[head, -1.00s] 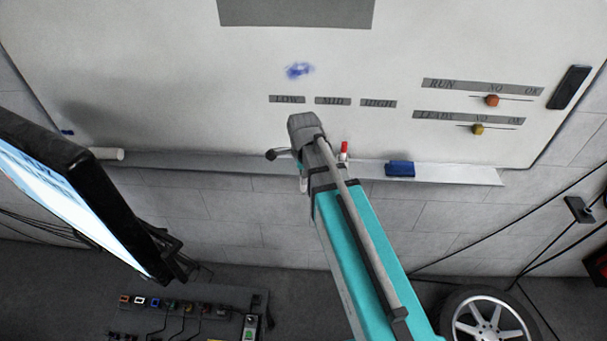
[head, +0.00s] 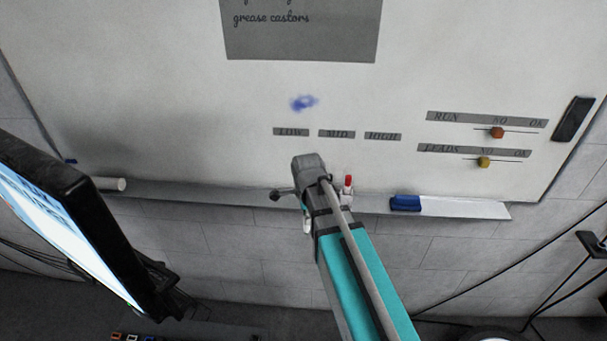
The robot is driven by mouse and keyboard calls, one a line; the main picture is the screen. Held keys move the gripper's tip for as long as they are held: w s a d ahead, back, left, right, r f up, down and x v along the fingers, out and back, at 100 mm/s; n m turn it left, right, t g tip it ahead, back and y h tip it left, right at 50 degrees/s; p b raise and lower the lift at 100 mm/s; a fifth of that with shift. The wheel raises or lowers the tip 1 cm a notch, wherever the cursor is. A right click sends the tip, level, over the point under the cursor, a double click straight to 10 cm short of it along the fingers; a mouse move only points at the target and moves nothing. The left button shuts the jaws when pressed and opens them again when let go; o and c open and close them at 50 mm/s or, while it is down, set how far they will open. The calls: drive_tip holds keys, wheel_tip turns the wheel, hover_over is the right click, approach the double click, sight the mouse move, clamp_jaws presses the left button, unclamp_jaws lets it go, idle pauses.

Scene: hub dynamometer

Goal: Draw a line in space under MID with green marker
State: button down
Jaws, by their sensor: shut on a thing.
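The whiteboard (head: 200,90) fills the upper picture. Its grey labels LOW (head: 291,132), MID (head: 337,134) and HIGH (head: 383,136) sit in a row, with bare white board showing just below MID. My arm reaches up from the bottom, and its grey end section lies just below the labels in the picture. No green marker can be made out. A red-capped marker (head: 348,183) stands at the tray, right beside my arm.
RUN and LEADS sliders (head: 497,133) are at right. A monitor (head: 60,220) stands at left.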

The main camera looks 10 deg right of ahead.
wheel_tip(320, 180, down, 12)
drive_tip(key=b, duration=1.1)
drive_tip(key=shift+f, duration=0.25)
drive_tip(key=shift+a, duration=0.15)
